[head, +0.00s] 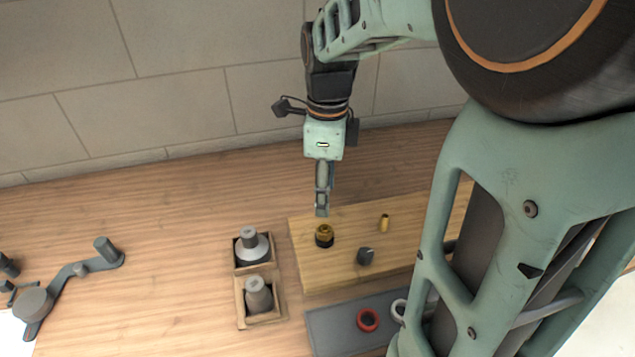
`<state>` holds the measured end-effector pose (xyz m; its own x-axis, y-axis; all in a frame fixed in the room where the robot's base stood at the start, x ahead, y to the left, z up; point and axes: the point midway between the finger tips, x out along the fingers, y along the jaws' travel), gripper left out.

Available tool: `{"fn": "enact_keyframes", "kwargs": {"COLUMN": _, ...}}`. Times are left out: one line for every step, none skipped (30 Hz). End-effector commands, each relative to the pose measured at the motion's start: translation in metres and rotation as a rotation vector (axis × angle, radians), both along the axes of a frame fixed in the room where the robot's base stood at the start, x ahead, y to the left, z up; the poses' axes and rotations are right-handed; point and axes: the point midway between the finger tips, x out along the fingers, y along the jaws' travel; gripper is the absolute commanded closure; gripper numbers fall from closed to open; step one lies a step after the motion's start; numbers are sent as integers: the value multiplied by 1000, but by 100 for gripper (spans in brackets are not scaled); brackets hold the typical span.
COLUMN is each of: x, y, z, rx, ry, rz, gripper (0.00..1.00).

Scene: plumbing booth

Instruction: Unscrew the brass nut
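The brass nut (324,230) sits on top of a short dark fitting that stands on a light wooden board. My gripper (322,212) points down just behind and above the nut, and its fingertips appear apart from it. The fingers are seen nearly edge-on, so their opening does not show. I see nothing held between them.
On the board (310,278) stand a small brass piece (384,223) and a dark grey piece (365,256). A grey tray (335,331) holds a red ring (367,320) and a pale ring (399,310). A wooden box (239,290) holds two grey parts. A grey lever-like tool (75,272) lies left.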

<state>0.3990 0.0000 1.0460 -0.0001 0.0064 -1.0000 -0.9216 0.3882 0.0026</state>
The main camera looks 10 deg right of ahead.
Motion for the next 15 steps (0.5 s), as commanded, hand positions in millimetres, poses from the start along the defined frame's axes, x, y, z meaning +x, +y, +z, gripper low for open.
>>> {"fn": "enact_keyframes", "kwargs": {"x": 0, "y": -1, "z": 0, "rx": -2, "ry": -3, "rz": -43, "gripper": 54}}
{"fn": "enact_keyframes", "kwargs": {"x": -1, "y": -1, "z": 2, "rx": -3, "ry": -2, "rz": -66, "gripper": 54}}
{"fn": "enact_keyframes", "kwargs": {"x": -1, "y": -1, "z": 4, "rx": -5, "ry": -2, "rz": -90, "gripper": 54}}
{"fn": "enact_keyframes", "kwargs": {"x": -2, "y": -1, "z": 5, "rx": -6, "ry": -1, "rz": -103, "gripper": 54}}
{"fn": "enact_keyframes", "kwargs": {"x": -2, "y": -1, "z": 5, "rx": -6, "ry": -1, "rz": -113, "gripper": 54}}
{"fn": "enact_keyframes", "kwargs": {"x": -2, "y": -1, "z": 5, "rx": -7, "ry": 0, "rz": -121, "gripper": 54}}
{"fn": "enact_keyframes", "kwargs": {"x": -3, "y": -1, "z": 3, "rx": -8, "ry": 1, "rz": -124, "gripper": 54}}
{"fn": "enact_keyframes", "kwargs": {"x": -3, "y": -1, "z": 1, "rx": -7, "ry": 2, "rz": -125, "gripper": 54}}
{"fn": "enact_keyframes", "kwargs": {"x": -3, "y": -1, "z": -3, "rx": -7, "ry": 3, "rz": -125, "gripper": 54}}
{"fn": "enact_keyframes", "kwargs": {"x": -3, "y": -1, "z": -6, "rx": -7, "ry": 3, "rz": -125, "gripper": 54}}
{"fn": "enact_keyframes", "kwargs": {"x": -3, "y": -1, "z": -11, "rx": -7, "ry": 5, "rz": -124, "gripper": 54}}
{"fn": "enact_keyframes", "kwargs": {"x": -3, "y": -1, "z": -18, "rx": -7, "ry": 5, "rz": -124, "gripper": 54}}
{"fn": "enact_keyframes", "kwargs": {"x": -4, "y": -1, "z": -23, "rx": -7, "ry": 5, "rz": -124, "gripper": 54}}
{"fn": "enact_keyframes", "kwargs": {"x": -3, "y": -1, "z": -29, "rx": -7, "ry": 5, "rz": -124, "gripper": 54}}
{"fn": "enact_keyframes", "kwargs": {"x": -4, "y": -1, "z": -37, "rx": -8, "ry": 6, "rz": -123, "gripper": 54}}
